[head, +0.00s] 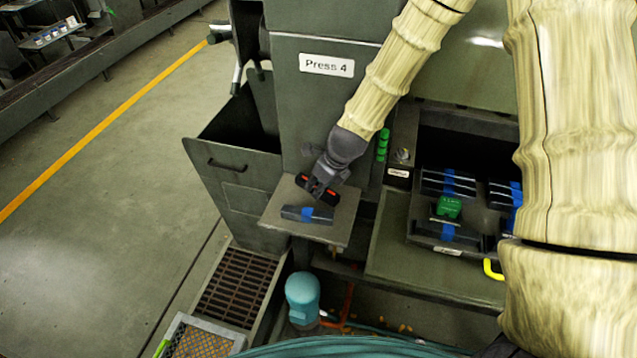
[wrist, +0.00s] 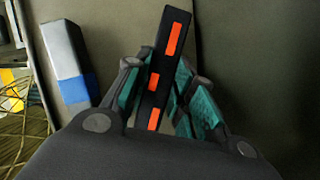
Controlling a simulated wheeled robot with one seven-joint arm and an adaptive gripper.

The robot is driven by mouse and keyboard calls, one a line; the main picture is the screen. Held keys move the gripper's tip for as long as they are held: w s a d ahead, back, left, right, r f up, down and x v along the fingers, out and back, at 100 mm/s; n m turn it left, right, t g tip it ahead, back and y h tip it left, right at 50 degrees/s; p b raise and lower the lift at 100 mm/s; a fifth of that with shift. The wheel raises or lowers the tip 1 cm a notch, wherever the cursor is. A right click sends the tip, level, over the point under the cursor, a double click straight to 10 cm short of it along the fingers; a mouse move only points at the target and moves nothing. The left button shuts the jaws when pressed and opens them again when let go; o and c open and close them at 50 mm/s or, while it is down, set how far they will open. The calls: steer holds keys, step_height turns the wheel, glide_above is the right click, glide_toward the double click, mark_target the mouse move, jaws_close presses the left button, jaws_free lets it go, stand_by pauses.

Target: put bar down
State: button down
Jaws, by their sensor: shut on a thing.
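My gripper (head: 318,188) is shut on a black bar (wrist: 178,38) with orange marks, over a small grey shelf (head: 345,215) on the front of Press 4. The black bar also shows in the head view, partly hidden by my fingers. In the wrist view my teal-padded fingers (wrist: 158,95) close on both sides of it, and it sticks out beyond them. I cannot tell whether the bar touches the shelf. A grey bar with a blue band (head: 296,212) lies on the shelf in front of it; it also shows in the wrist view (wrist: 64,50), apart from the held bar.
An open tray (head: 476,246) at the right holds several dark bars with blue bands and a green block (head: 449,207). A dark bin (head: 236,172) with a handle stands left of the shelf. Below are a floor grate (head: 236,288) and a teal rounded thing (head: 302,296).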

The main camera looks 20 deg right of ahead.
steer(key=shift+f, duration=0.1)
steer(key=c, duration=1.2)
jaws_free()
steer(key=shift+d+r, duration=0.1)
steer(key=shift+r, duration=0.25)
steer(key=b+v, duration=0.2)
steer(key=v, duration=0.9)
steer(key=shift+s+r, duration=0.2)
steer(key=shift+s, duration=0.05)
steer(key=shift+d, duration=0.1)
